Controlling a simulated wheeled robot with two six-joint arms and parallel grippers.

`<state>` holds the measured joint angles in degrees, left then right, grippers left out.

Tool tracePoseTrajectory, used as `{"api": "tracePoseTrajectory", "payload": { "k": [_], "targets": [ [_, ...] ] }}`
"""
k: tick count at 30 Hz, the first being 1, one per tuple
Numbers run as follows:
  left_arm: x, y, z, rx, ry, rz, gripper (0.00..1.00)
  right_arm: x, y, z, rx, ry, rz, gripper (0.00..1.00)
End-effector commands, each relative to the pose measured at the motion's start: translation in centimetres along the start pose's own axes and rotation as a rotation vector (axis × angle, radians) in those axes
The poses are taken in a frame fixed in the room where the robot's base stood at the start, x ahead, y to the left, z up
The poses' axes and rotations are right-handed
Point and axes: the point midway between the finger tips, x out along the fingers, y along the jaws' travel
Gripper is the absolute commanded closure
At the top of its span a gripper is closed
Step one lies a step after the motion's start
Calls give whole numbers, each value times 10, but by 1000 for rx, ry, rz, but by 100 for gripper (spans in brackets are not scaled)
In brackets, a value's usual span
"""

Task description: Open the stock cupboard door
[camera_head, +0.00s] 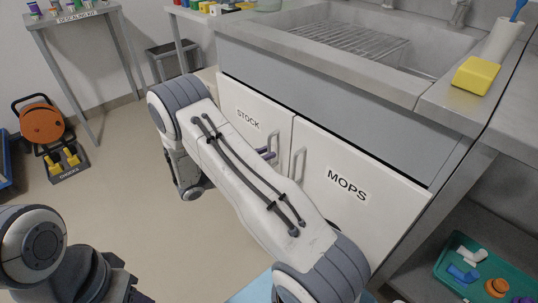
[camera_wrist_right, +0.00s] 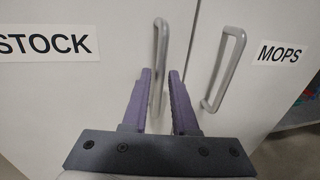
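The stock cupboard door (camera_head: 240,108) is white, labelled STOCK, and closed under the sink counter. It also shows in the right wrist view (camera_wrist_right: 95,85). Its grey upright handle (camera_head: 273,143) is at the door's right edge. My right gripper (camera_head: 266,153) is at this handle, partly hidden behind my own arm. In the right wrist view, its purple fingers (camera_wrist_right: 160,75) are apart, with the STOCK handle (camera_wrist_right: 161,38) showing in the gap between them. I cannot tell if either finger touches it. My left arm is at the lower left, and its fingers are not visible.
The closed MOPS door (camera_head: 345,190) with its own handle (camera_wrist_right: 224,68) is just to the right. The sink counter (camera_head: 330,65) overhangs both doors. A teal tray (camera_head: 450,275) is on a low shelf at the right. Floor (camera_head: 130,190) left of the cupboard is clear.

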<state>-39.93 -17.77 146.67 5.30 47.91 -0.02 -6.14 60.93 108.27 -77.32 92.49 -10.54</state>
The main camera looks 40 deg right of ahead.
Motion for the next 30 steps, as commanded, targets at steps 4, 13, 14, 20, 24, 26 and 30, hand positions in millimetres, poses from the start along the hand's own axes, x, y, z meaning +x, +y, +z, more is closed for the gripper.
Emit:
{"api": "tracePoseTrajectory", "payload": {
  "k": [4,13,14,20,24,26,30],
  "targets": [
    [4,0,0,0,0,0,53,15,0,0,1,1,-1,73],
    [5,0,0,0,0,0,53,19,0,0,0,1,0,73],
    [5,0,0,0,0,0,53,19,0,0,0,1,0,73],
    [5,0,0,0,0,0,53,19,0,0,0,1,0,100],
    [5,0,0,0,0,0,53,19,0,0,0,1,0,100],
    [5,0,0,0,0,0,53,19,0,0,0,1,0,100],
    [5,0,0,0,0,0,53,19,0,0,0,1,0,100]
  ]
}}
